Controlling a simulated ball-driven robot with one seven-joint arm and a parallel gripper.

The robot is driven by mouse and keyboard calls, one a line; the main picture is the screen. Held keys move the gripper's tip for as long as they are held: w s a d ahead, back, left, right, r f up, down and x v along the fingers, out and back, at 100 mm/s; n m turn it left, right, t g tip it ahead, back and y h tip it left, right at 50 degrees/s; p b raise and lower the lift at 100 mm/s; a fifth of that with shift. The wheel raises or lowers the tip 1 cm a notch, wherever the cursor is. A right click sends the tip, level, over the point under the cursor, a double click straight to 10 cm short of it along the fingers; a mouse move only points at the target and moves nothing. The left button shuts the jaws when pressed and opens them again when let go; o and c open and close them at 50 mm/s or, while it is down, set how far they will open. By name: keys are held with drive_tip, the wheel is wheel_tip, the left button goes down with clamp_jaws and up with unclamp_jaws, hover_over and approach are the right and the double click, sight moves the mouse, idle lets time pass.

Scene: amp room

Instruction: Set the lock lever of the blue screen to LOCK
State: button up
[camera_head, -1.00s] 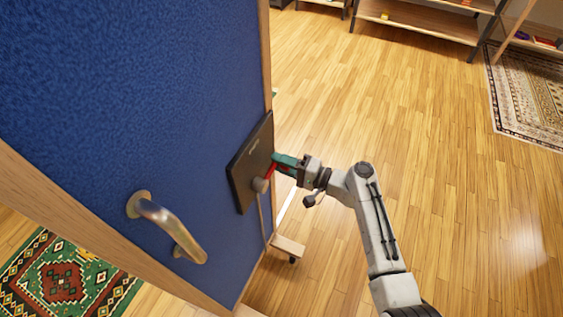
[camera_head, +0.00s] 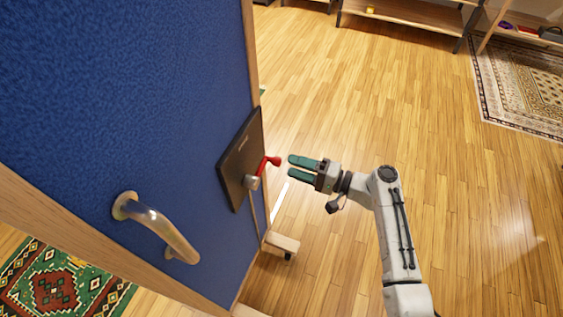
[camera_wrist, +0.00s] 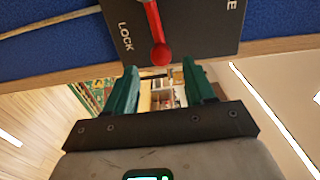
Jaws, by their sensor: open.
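The blue screen (camera_head: 120,90) fills the left of the head view. A dark plate (camera_head: 238,160) on its face near the wooden edge carries the red lock lever (camera_head: 265,166) on a grey hub (camera_head: 251,182). In the wrist view the red lever (camera_wrist: 157,38) ends in a round tip, just right of the word LOCK on the plate (camera_wrist: 190,40). Another label at the right is cut off, showing only an E. My gripper (camera_head: 291,167) is open and empty, its green fingers pointing at the lever with a small gap between. The wrist view shows the fingers (camera_wrist: 159,80) apart, below the lever tip.
A metal pull handle (camera_head: 155,225) sticks out of the screen, left of the plate. A wooden foot (camera_head: 282,244) of the screen stands on the floor below. Open wooden floor (camera_head: 350,110) lies right of the screen. Shelves (camera_head: 410,12) and a rug (camera_head: 525,85) are farther off.

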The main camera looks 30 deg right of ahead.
drive_tip(key=shift+v, duration=1.65)
drive_tip(key=s+a+f+n+g+h, duration=0.2)
drive_tip(key=s+a+f+n+g, duration=0.25)
drive_tip(key=s, duration=0.25)
drive_tip(key=s+a+f+n+g+h, duration=0.1)
drive_tip(key=s+a+f+n+g, duration=0.2)
drive_tip(key=s+g, duration=0.3)
drive_tip(key=s+d+r+n+g+h, duration=0.1)
drive_tip(key=s+d+r+h, duration=0.1)
drive_tip(key=s+h, duration=0.2)
drive_tip(key=s+d+r+n+g+h, duration=0.1)
drive_tip(key=s+d+r+g+h, duration=0.1)
drive_tip(key=s, duration=0.6)
drive_tip(key=shift+d+r+n+h+p, duration=0.25)
drive_tip(key=shift+r+n+h+p, duration=0.15)
drive_tip(key=shift+h, duration=0.5)
drive_tip(key=shift+s+f, duration=0.1)
drive_tip(key=shift+c, duration=0.5)
